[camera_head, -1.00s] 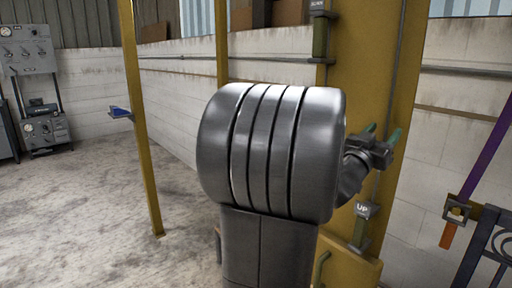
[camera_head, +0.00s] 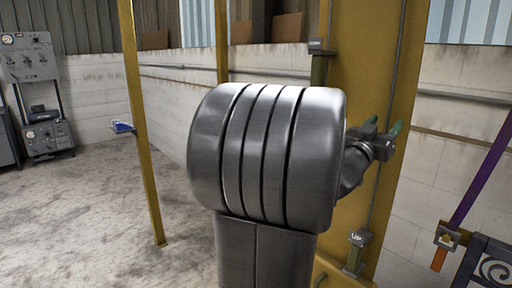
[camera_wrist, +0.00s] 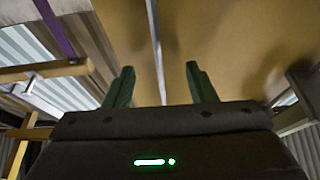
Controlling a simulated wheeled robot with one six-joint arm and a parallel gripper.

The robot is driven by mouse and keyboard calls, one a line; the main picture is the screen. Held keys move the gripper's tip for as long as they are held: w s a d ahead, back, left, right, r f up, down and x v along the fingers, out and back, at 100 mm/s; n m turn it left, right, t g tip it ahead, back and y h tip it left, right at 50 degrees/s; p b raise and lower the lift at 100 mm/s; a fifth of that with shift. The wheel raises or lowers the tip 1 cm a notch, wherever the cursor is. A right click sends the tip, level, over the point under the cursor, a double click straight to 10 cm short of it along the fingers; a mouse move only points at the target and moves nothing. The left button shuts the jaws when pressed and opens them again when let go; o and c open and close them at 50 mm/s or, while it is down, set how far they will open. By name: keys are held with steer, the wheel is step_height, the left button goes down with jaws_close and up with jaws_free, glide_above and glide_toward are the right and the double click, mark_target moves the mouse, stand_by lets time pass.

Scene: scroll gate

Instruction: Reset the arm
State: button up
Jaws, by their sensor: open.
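My gripper (camera_head: 384,131) shows in the head view at the right of my large grey arm link, in front of the yellow column (camera_head: 350,80). Its two green fingers stand apart. In the wrist view my gripper (camera_wrist: 162,88) has its fingers spread with nothing between them. Behind the fingers is the broad yellow surface of the column (camera_wrist: 205,40) with a thin grey rod (camera_wrist: 156,45) running along it. My arm link hides part of the column and the floor.
A small box marked UP (camera_head: 358,240) sits low on the column. A purple bar (camera_head: 483,165) and a dark scroll gate (camera_head: 490,268) stand at the right. Grey control panels (camera_head: 33,60) stand far left. The left floor is clear.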

step_height(320, 180, up, 10)
steer(key=p, duration=0.7)
steer(key=shift+f, duration=0.1)
